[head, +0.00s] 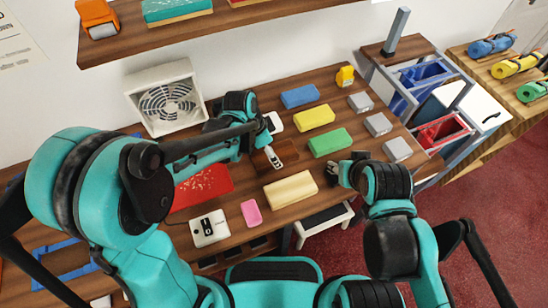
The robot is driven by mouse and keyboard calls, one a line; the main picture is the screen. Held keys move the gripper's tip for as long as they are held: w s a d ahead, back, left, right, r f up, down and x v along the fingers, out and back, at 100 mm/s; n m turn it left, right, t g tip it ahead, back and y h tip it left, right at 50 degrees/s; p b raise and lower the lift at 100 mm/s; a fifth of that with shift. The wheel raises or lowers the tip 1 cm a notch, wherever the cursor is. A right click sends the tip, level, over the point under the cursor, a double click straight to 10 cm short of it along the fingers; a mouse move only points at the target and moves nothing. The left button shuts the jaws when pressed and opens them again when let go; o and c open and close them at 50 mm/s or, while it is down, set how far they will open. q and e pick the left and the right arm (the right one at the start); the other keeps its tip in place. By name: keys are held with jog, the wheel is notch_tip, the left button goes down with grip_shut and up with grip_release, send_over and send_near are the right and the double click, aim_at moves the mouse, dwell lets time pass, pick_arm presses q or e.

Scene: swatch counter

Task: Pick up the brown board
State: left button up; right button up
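A dark brown board (260,162) lies on the wooden counter (237,205), between the red sheet and the row of coloured blocks. My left gripper (274,160) reaches over it from above, its fingers at the board and covering part of it. The view is too small to tell whether they are open or closed on it. My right gripper (338,176) is over the counter, right of the cream block (291,189) and below the green block (330,142). I see nothing held in it, and its finger gap is unclear.
Yellow (314,117) and blue (299,96) blocks stand behind the green one. Grey blocks (378,124) line the right. A red speckled sheet (203,187), white device (209,228) and pink piece (251,212) lie left and front. A fan (167,98) stands behind; a shelf (130,42) hangs above.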

pick_arm(q)
jog(key=x, duration=0.2)
jog(key=shift+w+d+f, duration=0.1)
jog(key=shift+d+f, duration=0.05)
jog(key=shift+f, duration=0.15)
jog(key=shift+r, duration=0.1)
jog(key=c, duration=1.4)
jog(key=shift+o, duration=0.2)
